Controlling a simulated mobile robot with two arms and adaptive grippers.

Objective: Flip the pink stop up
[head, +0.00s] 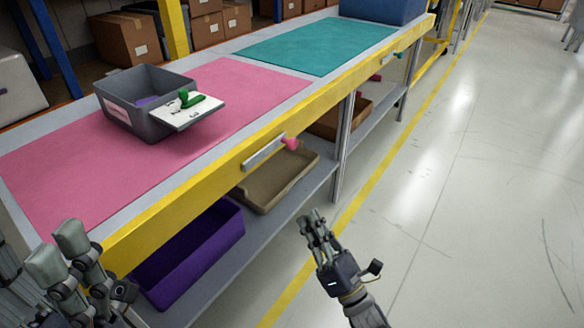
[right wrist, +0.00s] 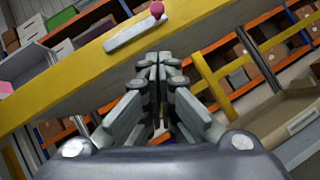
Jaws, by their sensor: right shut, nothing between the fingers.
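The pink stop (head: 290,143) is a small pink knob at the right end of a pale bar (head: 263,153) on the table's yellow front edge. It also shows at the top of the right wrist view (right wrist: 156,8), with the bar (right wrist: 134,32) to its left. My right gripper (head: 312,218) is shut and empty, in front of the table and below the stop, apart from it. In the right wrist view its fingertips (right wrist: 160,60) meet below the bar. My left gripper (head: 62,247) is at the lower left, near the table's front; its jaw opening is unclear.
A grey bin (head: 122,113) and a white panel (head: 186,113) with a green handle (head: 192,99) are on the pink mat (head: 240,93). A purple bin (head: 195,255) and a tan tray (head: 262,188) sit on the lower shelf. The floor to the right is clear.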

